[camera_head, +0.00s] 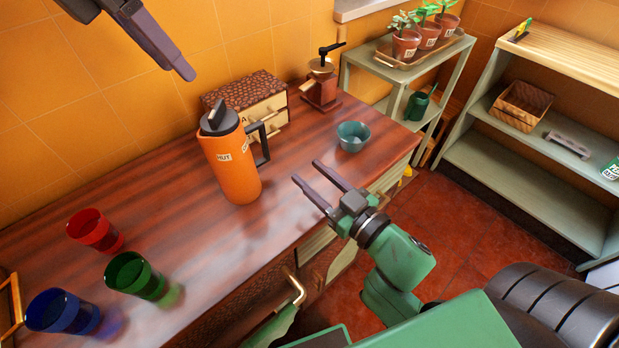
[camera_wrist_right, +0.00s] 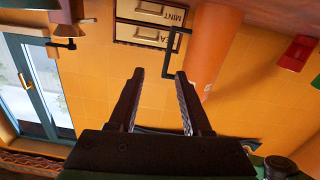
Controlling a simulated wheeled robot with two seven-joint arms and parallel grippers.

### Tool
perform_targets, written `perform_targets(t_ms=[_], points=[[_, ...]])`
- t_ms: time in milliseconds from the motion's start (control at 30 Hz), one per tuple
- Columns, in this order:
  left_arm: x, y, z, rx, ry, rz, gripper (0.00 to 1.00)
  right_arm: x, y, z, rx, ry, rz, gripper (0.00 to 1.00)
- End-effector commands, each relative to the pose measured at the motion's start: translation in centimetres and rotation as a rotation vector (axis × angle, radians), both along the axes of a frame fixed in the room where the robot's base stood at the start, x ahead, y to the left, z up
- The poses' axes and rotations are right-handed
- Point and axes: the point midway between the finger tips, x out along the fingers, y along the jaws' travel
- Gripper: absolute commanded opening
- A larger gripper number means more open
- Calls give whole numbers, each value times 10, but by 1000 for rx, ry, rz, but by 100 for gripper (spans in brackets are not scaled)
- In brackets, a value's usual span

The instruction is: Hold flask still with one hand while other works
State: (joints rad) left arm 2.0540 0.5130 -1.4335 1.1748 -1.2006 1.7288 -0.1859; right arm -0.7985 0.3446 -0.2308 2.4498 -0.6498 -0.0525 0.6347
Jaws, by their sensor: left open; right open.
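The orange flask (camera_head: 232,165) stands upright on the wooden counter, with a dark lid and a dark handle on its right side. It also shows upside down in the right wrist view (camera_wrist_right: 212,50). My right gripper (camera_head: 308,172) is open and empty, to the right of the flask and apart from it. Its two spread fingers also show in the right wrist view (camera_wrist_right: 160,74). My left gripper (camera_head: 186,72) is in the upper left of the head view, high above the counter and away from the flask; it is open, and nothing shows in it.
Red (camera_head: 95,231), green (camera_head: 136,277) and blue (camera_head: 62,312) cups stand on the counter at left. A small drawer box (camera_head: 262,112) and a coffee grinder (camera_head: 321,88) stand behind the flask. A teal bowl (camera_head: 353,136) is near the right end. Shelves (camera_head: 530,180) stand right.

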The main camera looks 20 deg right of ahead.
Motion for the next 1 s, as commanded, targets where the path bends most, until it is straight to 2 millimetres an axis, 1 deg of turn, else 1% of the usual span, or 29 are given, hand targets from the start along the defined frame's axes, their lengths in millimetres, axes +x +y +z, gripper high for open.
perform_targets(t_ms=[33, 133, 233, 367, 433, 800, 900, 1000], points=[[0, 0, 0, 0, 0, 0, 50, -8, 7, 7, 42, 10, 0, 49], [0, 0, 0, 0, 0, 0, 50, -14, 14, 15, 84, 17, -2, 49], [0, 0, 0, 0, 0, 0, 50, -8, 14, 17, 90, 12, -9, 49], [0, 0, 0, 0, 0, 0, 50, 6, 19, 17, 90, 10, -11, 49], [0, 0, 0, 0, 0, 0, 50, 15, 27, 17, 87, 12, 4, 49], [0, 0, 0, 0, 0, 0, 50, 97, 59, 16, 81, 14, 2, 49], [0, 0, 0, 0, 0, 0, 50, 112, 64, 15, 81, 16, 2, 49], [0, 0, 0, 0, 0, 0, 50, 119, 67, 15, 80, 17, 3, 49]])
